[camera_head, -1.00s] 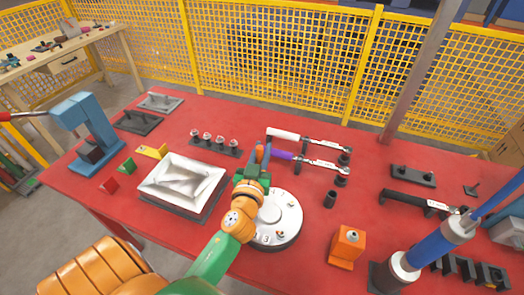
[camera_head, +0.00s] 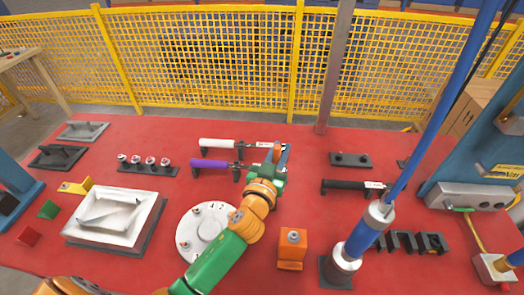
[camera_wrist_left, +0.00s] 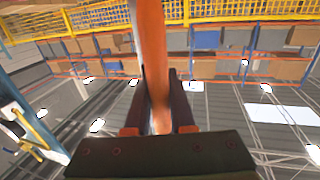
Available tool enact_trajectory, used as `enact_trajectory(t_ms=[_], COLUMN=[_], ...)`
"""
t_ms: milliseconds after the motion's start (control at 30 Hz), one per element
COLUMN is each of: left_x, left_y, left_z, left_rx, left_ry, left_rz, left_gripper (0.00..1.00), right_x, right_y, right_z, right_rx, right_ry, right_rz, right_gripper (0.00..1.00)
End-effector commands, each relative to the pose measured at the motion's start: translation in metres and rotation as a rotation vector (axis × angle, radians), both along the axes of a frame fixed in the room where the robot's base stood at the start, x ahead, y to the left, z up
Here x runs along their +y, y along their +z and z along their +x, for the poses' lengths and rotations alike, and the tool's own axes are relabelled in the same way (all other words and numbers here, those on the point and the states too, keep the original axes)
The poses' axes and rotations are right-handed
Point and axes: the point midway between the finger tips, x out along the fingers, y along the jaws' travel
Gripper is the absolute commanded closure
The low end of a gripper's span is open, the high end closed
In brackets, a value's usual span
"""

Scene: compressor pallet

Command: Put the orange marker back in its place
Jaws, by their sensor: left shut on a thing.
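My left gripper (camera_head: 278,153) is shut on the orange marker (camera_head: 277,148), above the red table near the right ends of two torque wrenches. The left wrist view shows the marker (camera_wrist_left: 155,60) as a long orange bar between the two dark fingers (camera_wrist_left: 158,100). The gripper hides part of the marker in the head view. I cannot tell which spot on the table is the marker's place. My right gripper is not in view.
White-handled (camera_head: 220,143) and purple-handled (camera_head: 210,164) wrenches lie left of the gripper. A white round plate (camera_head: 200,240) is below left, an orange block (camera_head: 292,245) below right.

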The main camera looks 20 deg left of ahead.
Motion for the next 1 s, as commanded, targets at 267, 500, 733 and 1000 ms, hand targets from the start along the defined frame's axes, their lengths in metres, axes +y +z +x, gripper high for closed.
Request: enact_trajectory(t_ms=[267, 500, 733, 1000], left_x=[0.0, 0.0, 0.001, 0.001], left_y=[0.0, -0.021, -0.043, -0.04], left_z=[0.0, 0.0, -0.001, -0.001], left_rx=[0.0, 0.001, 0.0, 0.0], left_ry=[0.001, 0.001, 0.001, 0.001], left_rz=[-0.001, -0.001, 0.001, 0.001], left_gripper=[1.0, 1.0, 1.0, 1.0], right_x=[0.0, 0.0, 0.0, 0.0], right_y=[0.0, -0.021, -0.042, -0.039], right_z=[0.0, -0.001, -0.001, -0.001], right_rx=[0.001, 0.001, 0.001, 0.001], right_ry=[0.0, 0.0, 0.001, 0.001], right_rz=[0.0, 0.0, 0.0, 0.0], right_gripper=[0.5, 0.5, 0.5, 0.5])
